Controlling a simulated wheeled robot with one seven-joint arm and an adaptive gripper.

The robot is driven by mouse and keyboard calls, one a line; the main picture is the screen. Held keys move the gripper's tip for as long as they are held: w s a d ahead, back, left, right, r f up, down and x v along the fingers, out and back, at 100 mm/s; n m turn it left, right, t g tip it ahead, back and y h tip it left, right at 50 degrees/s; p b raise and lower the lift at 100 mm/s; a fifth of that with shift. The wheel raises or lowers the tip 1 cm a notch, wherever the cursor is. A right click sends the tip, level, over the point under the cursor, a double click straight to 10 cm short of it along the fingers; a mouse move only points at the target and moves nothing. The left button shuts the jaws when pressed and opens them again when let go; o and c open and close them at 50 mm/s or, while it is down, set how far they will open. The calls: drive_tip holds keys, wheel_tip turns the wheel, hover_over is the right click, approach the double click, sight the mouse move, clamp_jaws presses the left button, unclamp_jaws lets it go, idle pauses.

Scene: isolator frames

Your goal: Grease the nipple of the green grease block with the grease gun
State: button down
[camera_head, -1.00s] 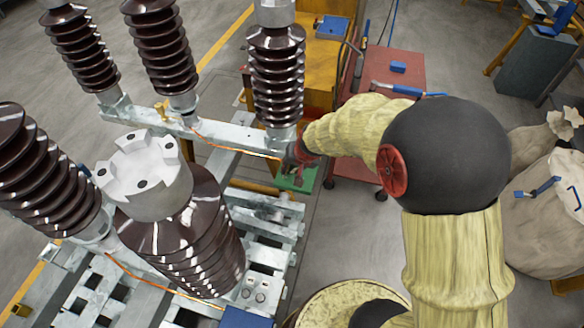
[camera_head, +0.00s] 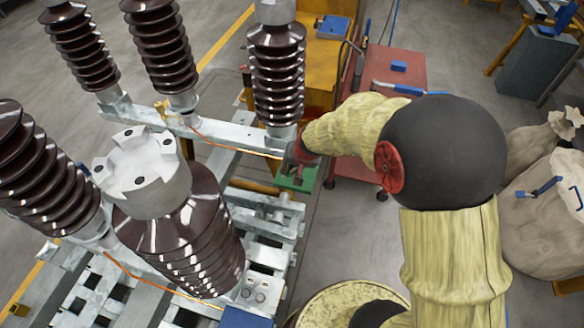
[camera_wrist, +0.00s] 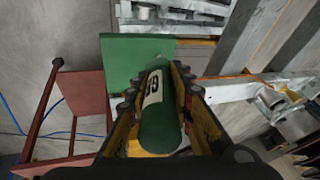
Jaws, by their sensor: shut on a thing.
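In the wrist view my gripper (camera_wrist: 157,80) is shut on the grease gun (camera_wrist: 160,122), a dark green cylinder with a white label between the black and yellow fingers. The green grease block (camera_wrist: 135,58) is just beyond the fingertips, upper left of the gun's far end. In the head view the block (camera_head: 308,178) shows below my gripper (camera_head: 300,156), by the end of the metal frame. Small dark and red parts show over the block there. The nipple cannot be made out, and whether the gun touches it cannot be told.
Tall brown ribbed insulators (camera_head: 276,75) stand on the grey metal frame (camera_head: 220,132) left of my gripper. A red cart (camera_head: 410,68) with tools is behind my arm. A large pale sack (camera_head: 545,225) stands at right. Grey floor is clear below my forearm.

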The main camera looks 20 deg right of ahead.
drive_tip(key=shift+b+x, duration=0.6)
drive_tip(key=shift+x, duration=0.3)
idle(0.6)
drive_tip(key=shift+s, duration=0.1)
drive_tip(key=shift+p+v, duration=1.5)
drive_tip(key=shift+v, duration=1.05)
